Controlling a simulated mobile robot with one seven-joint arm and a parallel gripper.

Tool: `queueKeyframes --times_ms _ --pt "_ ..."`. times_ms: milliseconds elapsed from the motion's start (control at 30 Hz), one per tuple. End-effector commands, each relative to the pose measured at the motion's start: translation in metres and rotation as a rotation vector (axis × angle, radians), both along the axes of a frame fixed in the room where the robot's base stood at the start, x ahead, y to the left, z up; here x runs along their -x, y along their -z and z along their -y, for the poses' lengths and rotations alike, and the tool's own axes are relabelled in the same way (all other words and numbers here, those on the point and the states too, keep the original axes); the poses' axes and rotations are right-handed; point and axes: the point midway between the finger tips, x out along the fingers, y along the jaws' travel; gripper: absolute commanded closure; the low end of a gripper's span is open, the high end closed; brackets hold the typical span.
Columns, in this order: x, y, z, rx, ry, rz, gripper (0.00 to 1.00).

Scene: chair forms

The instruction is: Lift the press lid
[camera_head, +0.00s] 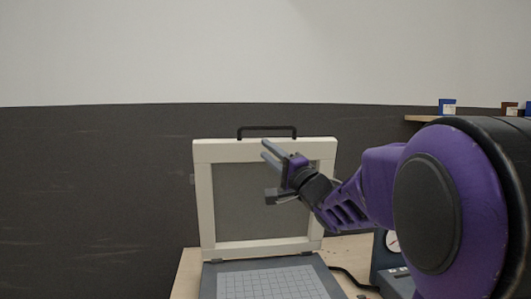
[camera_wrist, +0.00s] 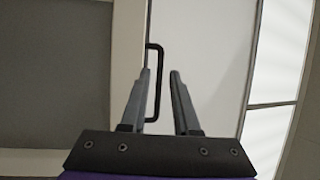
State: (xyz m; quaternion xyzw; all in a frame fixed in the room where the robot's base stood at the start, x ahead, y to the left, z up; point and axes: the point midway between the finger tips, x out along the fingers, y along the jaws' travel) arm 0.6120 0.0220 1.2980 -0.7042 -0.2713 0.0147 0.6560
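The press lid (camera_head: 204,205) is a cream frame around a grey panel. It stands raised, near upright, at the back of the press base (camera_head: 270,284), which has a light gridded bed. A black handle (camera_head: 267,128) is on the lid's top edge. My gripper (camera_head: 268,150) is in front of the lid's upper part, below the handle in the head view. In the wrist view my gripper (camera_wrist: 161,74) has its fingers apart. The lid frame (camera_wrist: 128,60) is at the left.
The press stands on a wooden table (camera_head: 352,252). A dark device with a round gauge (camera_head: 391,241) stands to its right, partly behind my arm, with a black cable. A shelf (camera_head: 422,118) with small blue and brown items is at the right. Space left of the lid is clear.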

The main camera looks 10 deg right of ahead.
Motion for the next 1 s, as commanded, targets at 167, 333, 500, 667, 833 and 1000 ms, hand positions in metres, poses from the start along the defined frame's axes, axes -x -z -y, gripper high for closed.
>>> queueKeyframes --times_ms 167,333,500,667,833,1000 --pt "0.0 0.0 0.0 0.0 0.0 0.0 0.72" --pt "0.0 0.0 -0.0001 0.0 0.0 0.0 1.0" --pt "-0.0001 0.0001 -0.0001 0.0 0.0 0.0 1.0" --pt "-0.0001 0.0001 -0.0001 0.0 0.0 0.0 1.0" --pt "-0.0001 0.0001 -0.0001 0.0 0.0 0.0 1.0" --pt "-0.0001 0.0001 -0.0001 0.0 0.0 0.0 1.0"
